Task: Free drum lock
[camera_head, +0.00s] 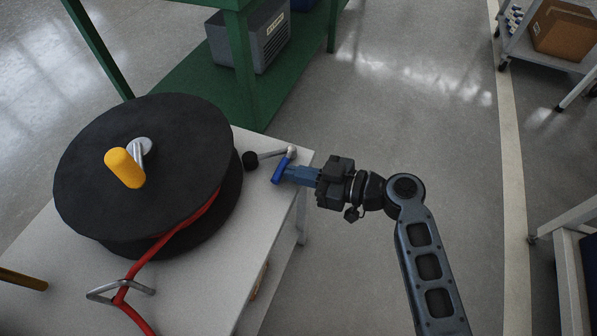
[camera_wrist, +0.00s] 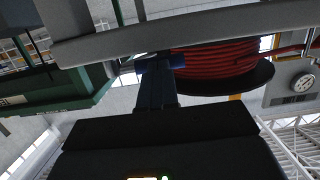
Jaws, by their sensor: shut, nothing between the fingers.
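The drum (camera_head: 150,170) is a black reel with red cable wound on it and a yellow crank handle (camera_head: 124,167) on its face. Its red windings also show in the wrist view (camera_wrist: 215,63).
The white table (camera_head: 205,285) carries the drum. The red cable passes through a metal guide (camera_head: 105,292) at the front. A green shelf bench (camera_head: 190,95) with a grey box (camera_head: 250,38) stands behind. Open floor (camera_head: 420,130) lies right; a trolley with cartons (camera_head: 562,30) stands farther off.

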